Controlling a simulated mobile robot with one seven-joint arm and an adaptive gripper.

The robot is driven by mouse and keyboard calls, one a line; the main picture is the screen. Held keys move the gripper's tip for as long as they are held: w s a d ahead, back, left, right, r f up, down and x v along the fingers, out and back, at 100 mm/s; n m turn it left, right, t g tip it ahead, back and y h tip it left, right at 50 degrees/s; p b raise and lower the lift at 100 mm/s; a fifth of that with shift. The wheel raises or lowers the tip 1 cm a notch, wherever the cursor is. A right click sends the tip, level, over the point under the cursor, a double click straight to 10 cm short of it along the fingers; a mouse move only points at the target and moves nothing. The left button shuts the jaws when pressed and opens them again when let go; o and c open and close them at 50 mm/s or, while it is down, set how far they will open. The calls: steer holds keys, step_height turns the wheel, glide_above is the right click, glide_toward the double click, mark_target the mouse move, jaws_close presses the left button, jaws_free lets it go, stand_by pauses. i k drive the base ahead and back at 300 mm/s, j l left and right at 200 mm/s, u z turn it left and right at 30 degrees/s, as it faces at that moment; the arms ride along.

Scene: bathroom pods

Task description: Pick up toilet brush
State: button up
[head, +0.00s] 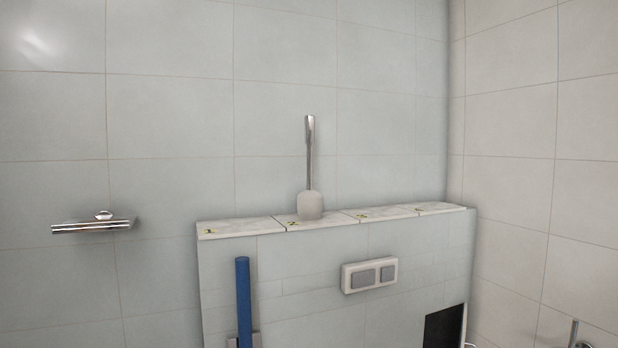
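The toilet brush (310,172) stands upright on the tiled ledge (240,228) against the back wall. It has a slim shiny metal handle and a pale, rounded head at its foot. The head rests on the ledge near the number 2 mark. My gripper is not in view, so its state and its place relative to the brush do not show.
The ledge has several numbered tiles, bare apart from the brush. A flush plate (370,275) is on its front face. A blue upright bar (243,300) stands before it at lower left. A metal wall holder (93,224) juts out at left. A dark panel (444,327) is at lower right.

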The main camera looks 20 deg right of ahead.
mark_target(309, 202)
steer(key=z, duration=1.25)
steer(key=i+j+z, duration=0.35)
steer(key=i+j, duration=0.45)
